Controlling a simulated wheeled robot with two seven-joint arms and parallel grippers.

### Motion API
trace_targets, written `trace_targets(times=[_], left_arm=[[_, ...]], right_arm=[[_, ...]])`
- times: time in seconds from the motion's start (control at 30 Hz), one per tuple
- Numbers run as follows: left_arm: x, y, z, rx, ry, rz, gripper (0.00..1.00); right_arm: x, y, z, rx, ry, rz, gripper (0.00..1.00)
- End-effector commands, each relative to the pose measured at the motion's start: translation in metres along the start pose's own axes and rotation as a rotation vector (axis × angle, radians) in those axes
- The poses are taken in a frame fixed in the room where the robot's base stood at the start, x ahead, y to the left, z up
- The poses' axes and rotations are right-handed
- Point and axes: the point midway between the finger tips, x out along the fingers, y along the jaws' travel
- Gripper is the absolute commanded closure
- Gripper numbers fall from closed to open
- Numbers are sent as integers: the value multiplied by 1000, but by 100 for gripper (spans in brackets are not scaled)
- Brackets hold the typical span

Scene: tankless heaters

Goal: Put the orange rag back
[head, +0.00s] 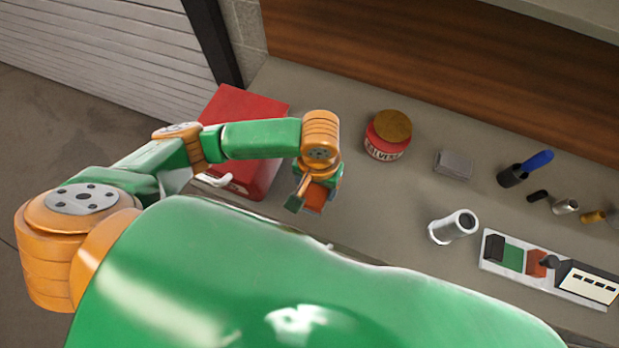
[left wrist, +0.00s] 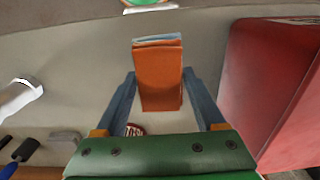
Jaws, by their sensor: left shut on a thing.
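The orange rag (left wrist: 159,82) is a folded block with a pale blue-grey edge at its top in the left wrist view. It sits between the two fingers of my left gripper (left wrist: 158,74), which is shut on it. In the head view the rag (head: 316,198) shows partly, below the wrist of my left gripper (head: 305,199), by the counter's front edge and right of the red box (head: 262,180). I cannot tell whether the rag touches the counter. My right gripper is not in view.
The grey counter (head: 370,210) also holds a red jar with a brown lid (head: 387,146), a grey block (head: 453,164), a white cylinder (head: 445,230), a blue-handled tool (head: 537,160) and a white tray (head: 490,268) with coloured pieces. Open counter lies right of my left gripper.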

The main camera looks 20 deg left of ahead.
Motion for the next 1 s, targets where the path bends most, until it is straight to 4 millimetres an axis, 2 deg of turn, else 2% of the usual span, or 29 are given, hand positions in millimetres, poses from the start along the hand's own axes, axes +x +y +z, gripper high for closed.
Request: trace_targets(times=[0.1,0.17,0.27,0.47,0.53,0.63,0.83,0.87,0.93,1.0], left_arm=[[23,-13,-15,-4,-1,-4,99],[37,-16,-19,0,2,-2,99],[45,-20,-25,1,3,-1,99],[81,-22,-29,3,5,2,99],[82,-22,-28,3,3,1,99],[74,-22,-28,3,1,1,99],[76,-22,-28,2,0,1,99],[75,-22,-28,2,1,1,21],[75,-22,-28,2,1,1,2],[75,-22,-28,2,1,1,0]], right_arm=[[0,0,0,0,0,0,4],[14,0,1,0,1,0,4],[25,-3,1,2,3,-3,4],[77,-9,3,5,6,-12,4],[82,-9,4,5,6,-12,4],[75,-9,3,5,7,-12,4],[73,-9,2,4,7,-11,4],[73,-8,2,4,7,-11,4],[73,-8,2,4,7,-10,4],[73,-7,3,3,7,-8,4]])
